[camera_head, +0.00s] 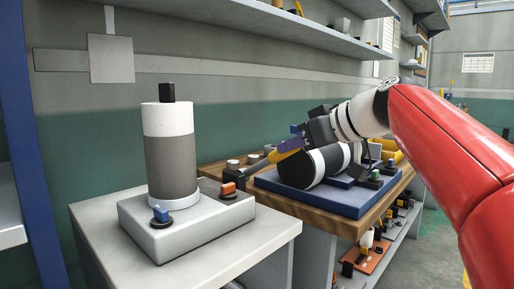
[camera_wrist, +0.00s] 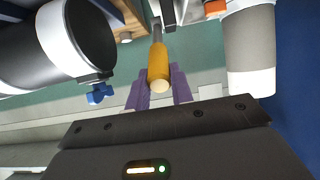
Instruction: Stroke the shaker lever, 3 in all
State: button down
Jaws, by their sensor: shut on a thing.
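The lever has a grey rod (camera_head: 257,162) and a yellow-orange grip (camera_head: 290,144). In the wrist view its grip (camera_wrist: 158,66) lies between the purple fingers of my gripper (camera_wrist: 158,92), which is shut on it. In the head view my gripper (camera_head: 286,153) reaches in from the right, beside the black-and-white cylinder. The rod runs left and slightly down from my gripper. I cannot tell clearly where its far end is attached.
A grey-and-white cylinder (camera_head: 170,163) stands upright on a pale base (camera_head: 215,220) with blue and orange knobs. A black-and-white cylinder (camera_head: 314,167) lies on a blue base (camera_head: 337,202) on a wooden bench, close to my gripper. Shelves hang above.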

jog(key=a+r+p, duration=0.1)
jog(key=w+r+p, duration=0.1)
jog(key=w+a+r+p, duration=0.1)
jog(key=r+p, duration=0.1)
jog(key=shift+a, duration=0.3)
jog(key=shift+w+a+r, duration=0.15)
jog(key=shift+w+a, duration=0.05)
jog(key=shift+r, duration=0.1)
jog(key=w+a+r+p, duration=0.1)
jog(key=a+r+p, duration=0.1)
jog(key=p, duration=0.1)
jog(key=shift+w+a, duration=0.1)
jog(key=shift+w, duration=0.25)
jog(key=shift+s+f+b, duration=0.1)
jog(key=shift+f+b, duration=0.35)
jog(key=shift+s+d+f+b, duration=0.5)
jog(key=shift+d+f+b, duration=0.35)
jog(key=shift+b, duration=0.15)
jog(key=d+f+b, duration=0.1)
jog(key=s+b, duration=0.1)
jog(key=shift+s+d+f+b, duration=0.2)
jog(key=shift+d+f+b, duration=0.1)
jog(key=shift+d+f, duration=0.1)
jog(key=shift+s+d, duration=0.15)
